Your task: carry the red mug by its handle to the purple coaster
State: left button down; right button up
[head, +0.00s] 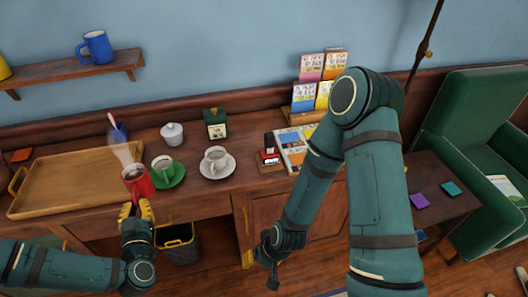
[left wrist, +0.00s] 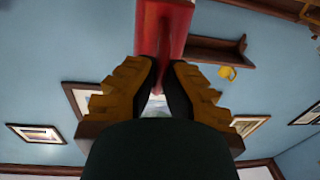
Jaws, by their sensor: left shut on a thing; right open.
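The red mug (head: 138,183) is near the front edge of the wooden counter, just right of the tray. My left gripper (head: 136,209) is shut on its handle; the left wrist view shows the red mug (left wrist: 178,22) with its handle between the yellow fingers (left wrist: 157,85). I cannot tell whether the mug touches the counter. The purple coaster (head: 419,201) lies bare on a low dark side table (head: 437,213) at the right. My right gripper (head: 260,262) is open and empty, low in front of the counter, partly hidden by its own wrist.
A wooden tray (head: 70,187), a cup on a green saucer (head: 172,181), a cup on a white saucer (head: 226,169) and a card rack (head: 305,97) stand on the counter. A teal coaster (head: 452,188) lies near the purple one. A green armchair (head: 465,120) stands beyond.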

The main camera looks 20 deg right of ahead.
aim_at(425, 205)
jog(key=k+l, duration=0.1)
jog(key=l, duration=0.45)
jog(key=k+l, duration=0.1)
jog(key=l, duration=0.45)
jog(key=k+l, duration=0.1)
jog(key=l, duration=0.5)
jog(key=k+l, duration=0.1)
jog(key=l, duration=0.45)
jog(key=k+l, duration=0.1)
jog(key=l, duration=0.45)
jog(key=k+l, duration=0.1)
jog(key=l, duration=0.45)
jog(key=k+l, duration=0.1)
jog(key=l, duration=0.45)
jog(key=l+z, duration=0.1)
jog(key=z, duration=1.1)
